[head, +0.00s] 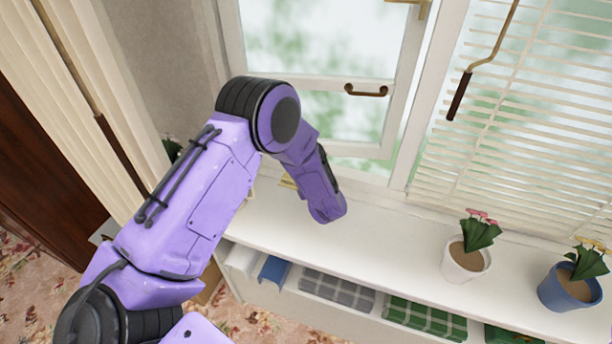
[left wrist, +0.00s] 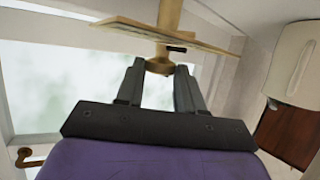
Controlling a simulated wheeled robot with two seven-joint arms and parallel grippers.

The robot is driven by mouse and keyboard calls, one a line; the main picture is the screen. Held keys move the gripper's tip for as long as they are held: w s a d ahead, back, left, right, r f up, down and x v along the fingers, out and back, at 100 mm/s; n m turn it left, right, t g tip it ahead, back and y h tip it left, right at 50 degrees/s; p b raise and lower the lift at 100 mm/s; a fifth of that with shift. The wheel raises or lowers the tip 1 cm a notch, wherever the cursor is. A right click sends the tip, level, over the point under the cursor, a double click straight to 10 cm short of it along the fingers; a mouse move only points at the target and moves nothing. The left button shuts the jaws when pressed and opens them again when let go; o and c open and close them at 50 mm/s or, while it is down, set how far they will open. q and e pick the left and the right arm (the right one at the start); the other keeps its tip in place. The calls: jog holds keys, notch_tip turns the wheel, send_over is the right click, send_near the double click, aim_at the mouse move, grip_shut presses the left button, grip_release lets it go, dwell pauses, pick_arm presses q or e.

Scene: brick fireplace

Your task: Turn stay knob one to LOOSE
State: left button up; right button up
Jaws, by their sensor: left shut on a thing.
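The brass stay knob (left wrist: 159,65) shows in the left wrist view, below a flat brass stay bar (left wrist: 122,29) and a brass post. A small dark pointer juts out just above the knob. I cannot read any marking on it. My left gripper (left wrist: 160,75) is shut on the knob, with one dark finger on each side of it. In the head view my purple left arm hides the gripper and the knob. A bit of brass (head: 288,182) shows beside the arm on the sill. My right gripper is in neither view.
The window sash (head: 405,115) with a bronze handle (head: 366,91) stands behind my arm. White blinds (head: 540,100) and a hanging crank (head: 478,72) are to the right. A white flowerpot (head: 465,264) and a blue flowerpot (head: 566,290) stand on the white sill (head: 385,225), clear between arm and pots.

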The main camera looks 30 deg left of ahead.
pick_arm(q)
jog(key=n+g+y, duration=0.1)
jog(key=n+g+y+b, duration=0.1)
jog(key=shift+w+d+f+n+g, duration=0.1)
jog(key=shift+w+d+n+g, duration=0.1)
jog(key=shift+w+n+g, duration=0.15)
jog(key=shift+w+d+f+n+g+y+b, duration=0.1)
jog(key=shift+w+n+g+y+b, duration=0.15)
jog(key=shift+n+g+b, duration=0.65)
jog(key=n+g+b, duration=0.2)
jog(key=w+n+g+y+b, duration=0.1)
jog(key=n+g+b, duration=0.2)
jog(key=shift+g, duration=0.35)
jog(key=shift+w+n+g+b, duration=0.15)
jog(key=shift+n+g+b, duration=0.7)
jog(key=shift+b, duration=0.4)
jog(key=shift+r, duration=0.25)
jog(key=o, duration=1)
jog(key=shift+o, duration=0.2)
